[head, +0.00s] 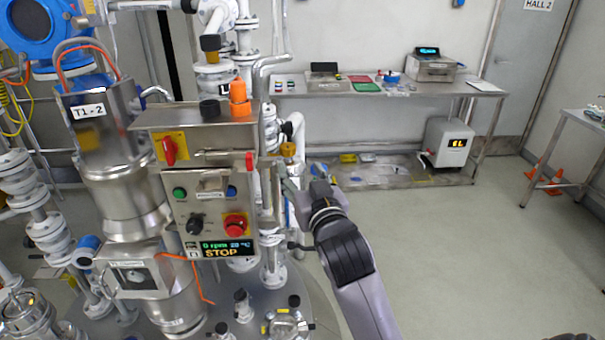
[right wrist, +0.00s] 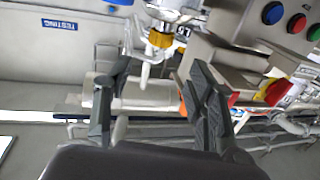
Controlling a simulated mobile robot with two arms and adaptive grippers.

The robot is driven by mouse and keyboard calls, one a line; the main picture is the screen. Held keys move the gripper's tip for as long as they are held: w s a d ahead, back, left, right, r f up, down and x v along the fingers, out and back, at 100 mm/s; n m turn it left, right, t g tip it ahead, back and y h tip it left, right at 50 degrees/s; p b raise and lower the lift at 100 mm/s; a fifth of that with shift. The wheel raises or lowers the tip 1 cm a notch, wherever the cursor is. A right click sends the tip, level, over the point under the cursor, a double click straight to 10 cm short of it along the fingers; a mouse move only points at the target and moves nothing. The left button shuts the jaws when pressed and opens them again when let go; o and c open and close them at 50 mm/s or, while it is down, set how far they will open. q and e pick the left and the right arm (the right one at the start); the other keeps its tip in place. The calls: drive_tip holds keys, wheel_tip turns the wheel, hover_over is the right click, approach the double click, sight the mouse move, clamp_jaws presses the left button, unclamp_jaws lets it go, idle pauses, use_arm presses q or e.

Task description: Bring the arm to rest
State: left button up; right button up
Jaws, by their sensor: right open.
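My right arm (head: 355,265) reaches up from the bottom of the head view. Its right gripper (head: 298,175) is open, just right of the control box (head: 212,200) of the reactor. In the right wrist view the two dark fingers (right wrist: 160,80) stand apart with nothing held between them. A yellow fitting (right wrist: 160,39) on white pipework shows beyond the fingertips, and the box with its coloured buttons (right wrist: 272,13) is at the upper right. I cannot tell how close the fingers are to these. My left gripper is not in view.
The box display (head: 228,247) reads 0 rpm and STOP; a red button (head: 236,224) sits above it. Pipes and the vessel labelled T1-2 (head: 95,125) crowd the left. A steel bench (head: 400,92) stands at the back.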

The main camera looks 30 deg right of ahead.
idle(0.4)
drive_tip(key=s+a+f+n+g+y, duration=0.1)
drive_tip(key=s+a+f+g, duration=0.3)
drive_tip(key=f, duration=0.6)
drive_tip(key=s+f+n+g+y, duration=0.1)
drive_tip(key=s+f+g+y, duration=0.15)
drive_tip(key=s+f, duration=0.55)
drive_tip(key=s+a+f+n+g+y, duration=0.1)
drive_tip(key=s+a+f+g, duration=0.25)
drive_tip(key=s+f, duration=0.45)
drive_tip(key=s+a+f+n+g, duration=0.2)
drive_tip(key=s+f+g, duration=0.3)
drive_tip(key=s, duration=0.5)
drive_tip(key=s+f+b+x, duration=0.1)
drive_tip(key=s+b+x, duration=0.15)
drive_tip(key=x, duration=1.25)
drive_tip(key=s+b+x, duration=0.1)
drive_tip(key=s+x, duration=0.3)
drive_tip(key=x, duration=1)
drive_tip(key=s+d+f+g+b, duration=0.1)
drive_tip(key=s+d+f+b, duration=0.1)
drive_tip(key=s+f, duration=1.4)
wheel_tip(320, 180, down, 4)
drive_tip(key=shift+s+d+r+b, duration=0.15)
drive_tip(key=shift+s+d+b, duration=0.15)
drive_tip(key=shift+d, duration=0.6)
